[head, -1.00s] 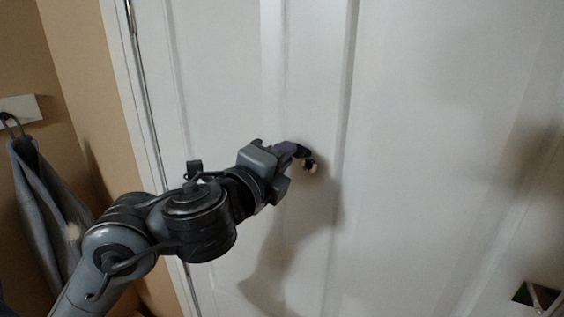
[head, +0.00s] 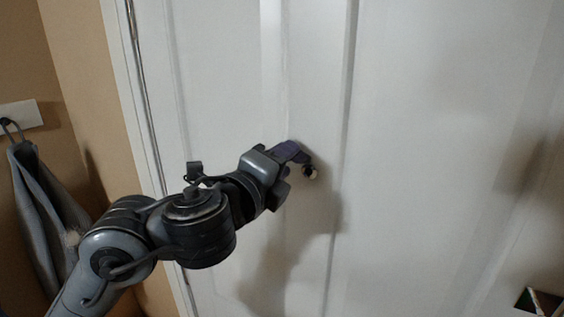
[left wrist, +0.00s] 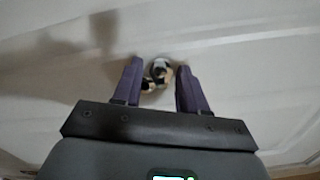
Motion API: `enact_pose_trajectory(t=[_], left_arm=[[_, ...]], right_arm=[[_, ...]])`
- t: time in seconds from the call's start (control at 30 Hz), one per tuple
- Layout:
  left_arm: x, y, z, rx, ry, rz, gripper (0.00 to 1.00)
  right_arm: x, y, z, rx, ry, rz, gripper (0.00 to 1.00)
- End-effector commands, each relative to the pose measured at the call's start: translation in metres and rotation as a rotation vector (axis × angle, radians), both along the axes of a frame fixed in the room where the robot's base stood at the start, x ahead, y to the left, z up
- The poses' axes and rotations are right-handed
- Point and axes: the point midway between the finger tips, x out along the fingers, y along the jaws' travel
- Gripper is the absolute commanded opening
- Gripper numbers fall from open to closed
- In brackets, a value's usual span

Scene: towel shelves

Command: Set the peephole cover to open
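The peephole (head: 309,172) is a small round fitting on the white door (head: 420,150). In the left wrist view the peephole (left wrist: 158,72) shows a metallic ring with a dark part and pale parts; how its cover is set is too small to tell. My left gripper (head: 304,160) is at the peephole in the head view. In the left wrist view my left gripper (left wrist: 156,82) is open, with one purple finger on each side of the peephole and a gap to each. Whether the fingertips touch the door cannot be told. My right gripper is not in view.
A grey cloth (head: 45,215) hangs from a hook on a white plate (head: 20,116) on the tan wall at the left. A small dark object (head: 540,300) shows at the lower right corner.

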Motion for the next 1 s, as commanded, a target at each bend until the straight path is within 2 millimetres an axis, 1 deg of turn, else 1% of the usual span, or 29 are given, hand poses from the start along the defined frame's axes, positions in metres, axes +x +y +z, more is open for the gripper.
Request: enact_pose_trajectory(t=[0.2,0.37,0.47,0.8,1.0], left_arm=[[-0.001,0.001,0.0,-0.001,0.0,0.0,0.42],[-0.012,0.005,0.0,0.0,-0.001,-0.001,0.42],[-0.026,0.011,0.0,0.001,-0.004,0.0,0.42],[-0.074,0.033,0.002,0.001,-0.004,0.0,0.42],[-0.092,0.041,0.001,0.001,-0.003,-0.001,0.42]], right_arm=[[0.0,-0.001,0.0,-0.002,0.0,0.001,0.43],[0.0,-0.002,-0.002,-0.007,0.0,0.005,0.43],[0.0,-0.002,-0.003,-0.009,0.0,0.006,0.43],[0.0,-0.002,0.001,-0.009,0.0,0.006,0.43],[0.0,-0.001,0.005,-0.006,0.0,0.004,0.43]])
